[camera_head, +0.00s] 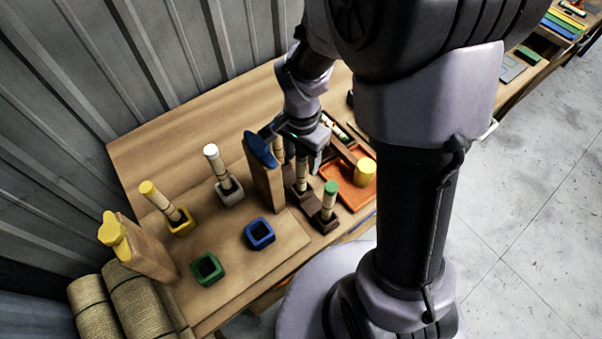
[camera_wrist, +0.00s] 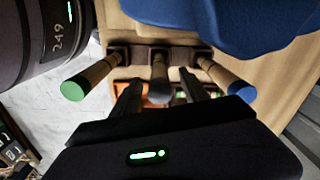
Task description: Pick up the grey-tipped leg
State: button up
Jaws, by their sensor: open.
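The grey-tipped leg (camera_wrist: 159,72) stands in the middle of a row of three legs in dark brown holders, in the wrist view. Its grey end faces the camera. My gripper (camera_wrist: 160,92) is open, with one dark finger on each side of this leg; I cannot tell whether either touches it. A green-tipped leg (camera_wrist: 88,78) is to the left and a blue-tipped leg (camera_wrist: 224,76) to the right. In the head view my gripper (camera_head: 303,150) is over the row, and the grey tip is hidden there. The green-tipped leg (camera_head: 328,202) stands nearest the front.
A tall wooden block with a blue top (camera_head: 265,175) stands close left of my gripper. An orange tray (camera_head: 352,193) with a yellow cylinder (camera_head: 364,172) lies right. White-tipped (camera_head: 218,167) and yellow-tipped (camera_head: 160,200) legs stand in sockets; blue (camera_head: 259,233) and green (camera_head: 207,269) sockets are empty.

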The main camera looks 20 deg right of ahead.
grip_shut()
